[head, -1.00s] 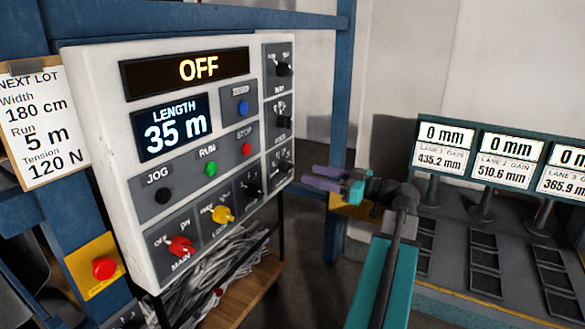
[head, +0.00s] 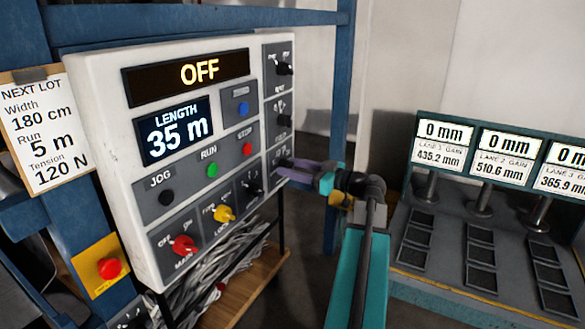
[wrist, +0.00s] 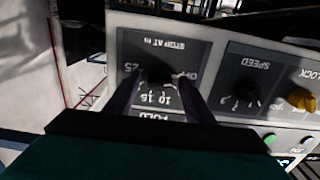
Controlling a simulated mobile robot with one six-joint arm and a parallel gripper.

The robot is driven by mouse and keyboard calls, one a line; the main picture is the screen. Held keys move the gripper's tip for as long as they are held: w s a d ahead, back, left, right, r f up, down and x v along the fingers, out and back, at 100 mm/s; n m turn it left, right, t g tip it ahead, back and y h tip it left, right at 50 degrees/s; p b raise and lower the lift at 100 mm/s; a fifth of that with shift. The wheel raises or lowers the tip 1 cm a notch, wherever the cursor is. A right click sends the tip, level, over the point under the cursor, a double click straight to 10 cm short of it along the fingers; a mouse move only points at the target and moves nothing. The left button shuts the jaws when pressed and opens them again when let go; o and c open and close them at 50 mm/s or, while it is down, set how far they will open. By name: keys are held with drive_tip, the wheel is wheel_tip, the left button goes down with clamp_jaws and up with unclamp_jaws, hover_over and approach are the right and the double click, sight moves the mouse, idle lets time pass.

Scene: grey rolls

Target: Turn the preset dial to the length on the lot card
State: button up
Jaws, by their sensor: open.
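The lot card (head: 42,130) on the left reads Width 180 cm, Run 5 m, Tension 120 N. The white control panel (head: 85,100) shows OFF and LENGTH 35 m. A black dial labelled STOP AT m (wrist: 160,72) appears upside down in the wrist view, with OFF, 10, 15 and 25 readable around it; its pointer is unclear. In the head view my gripper (head: 284,168) is at the lowest dial of the panel's right column and partly covers it. In the wrist view my gripper (wrist: 158,88) is open, its fingers on either side of the knob; contact is unclear.
The speed knob (wrist: 246,92) and yellow lock knob (wrist: 303,98) sit close beside this dial. The red main switch (head: 183,245) is lower on the panel. A red button (head: 109,268) is at left. Lane displays (head: 440,145) stand at right.

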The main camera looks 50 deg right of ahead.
drive_tip(key=c, duration=1.1)
drive_tip(key=shift+o, duration=0.2)
drive_tip(key=shift+a, duration=0.1)
drive_tip(key=shift+f+m+b, duration=0.1)
drive_tip(key=shift+m+b, duration=0.35)
drive_tip(key=shift+m, duration=0.05)
drive_tip(key=shift+m+b, duration=1.25)
drive_tip(key=shift+m, duration=2.25)
